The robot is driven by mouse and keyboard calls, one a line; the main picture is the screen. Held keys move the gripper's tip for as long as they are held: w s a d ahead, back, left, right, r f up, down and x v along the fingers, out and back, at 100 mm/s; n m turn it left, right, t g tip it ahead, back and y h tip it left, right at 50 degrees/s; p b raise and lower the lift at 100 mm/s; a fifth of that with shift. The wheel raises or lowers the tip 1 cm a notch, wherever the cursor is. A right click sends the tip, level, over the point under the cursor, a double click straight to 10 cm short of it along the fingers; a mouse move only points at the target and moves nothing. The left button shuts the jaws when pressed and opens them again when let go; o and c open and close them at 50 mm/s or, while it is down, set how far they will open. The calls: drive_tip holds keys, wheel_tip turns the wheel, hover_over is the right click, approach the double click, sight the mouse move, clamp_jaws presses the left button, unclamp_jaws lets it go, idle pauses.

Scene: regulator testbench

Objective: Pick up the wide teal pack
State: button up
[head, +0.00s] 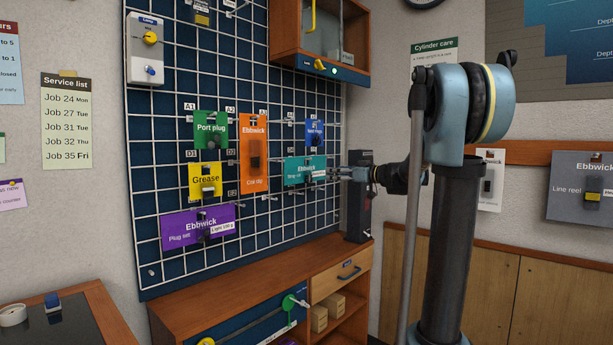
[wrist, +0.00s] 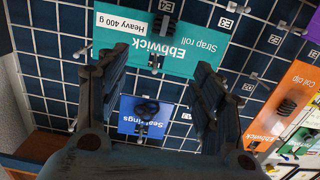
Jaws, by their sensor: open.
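The wide teal pack (head: 298,177) hangs on the wire grid, at the right of the group of packs. In the wrist view the teal pack (wrist: 188,38) fills the upper middle, upside down, with "Ebbwick", "Strap roll" and "Heavy 400 g" on it. My gripper (head: 332,174) reaches in from the right in front of the pack. Nothing is held. I cannot tell whether a finger touches the pack.
A blue pack (head: 315,132) hangs just above the teal one, and an orange pack (head: 253,150) hangs to its left. Green, yellow and purple packs hang further left. A dark box (head: 358,200) stands on the wooden cabinet (head: 250,275) near the arm.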

sight(311, 172)
drive_tip(key=x, duration=1.3)
drive_tip(key=shift+a+f, duration=0.1)
drive_tip(key=shift+f, duration=0.05)
clamp_jaws()
drive_tip(key=shift+r, duration=0.4)
drive_tip(key=v, duration=1.8)
